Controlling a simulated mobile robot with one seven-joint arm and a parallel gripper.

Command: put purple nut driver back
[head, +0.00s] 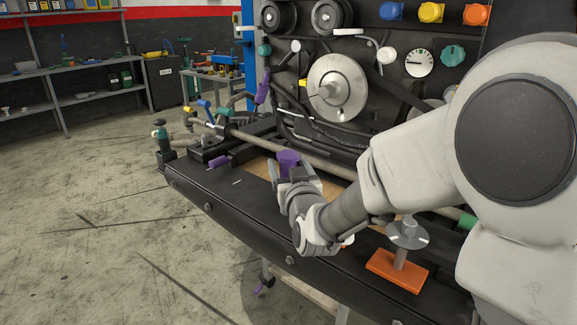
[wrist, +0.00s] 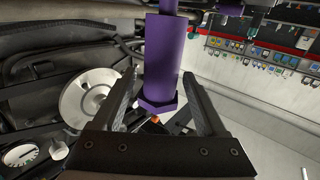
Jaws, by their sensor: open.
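A purple cylindrical thing with a wider hexagonal collar (wrist: 162,55), which looks like the purple nut driver, fills the middle of the wrist view. It shows as a short purple cylinder (head: 288,158) just beyond my gripper in the head view. My gripper (head: 290,176) is open above the black front ledge. In the wrist view its fingers stand on either side of the purple collar, with a visible gap at least on the left. I cannot tell whether the right finger touches it. The far end of the purple thing is out of the wrist view.
Another purple handle (head: 219,162) lies on the ledge to the left, and a purple part (head: 262,88) stands behind. A metal bar runs along the engine bay behind my gripper. An orange block (head: 397,271) with a metal stem and disc is at right. Floor at left is clear.

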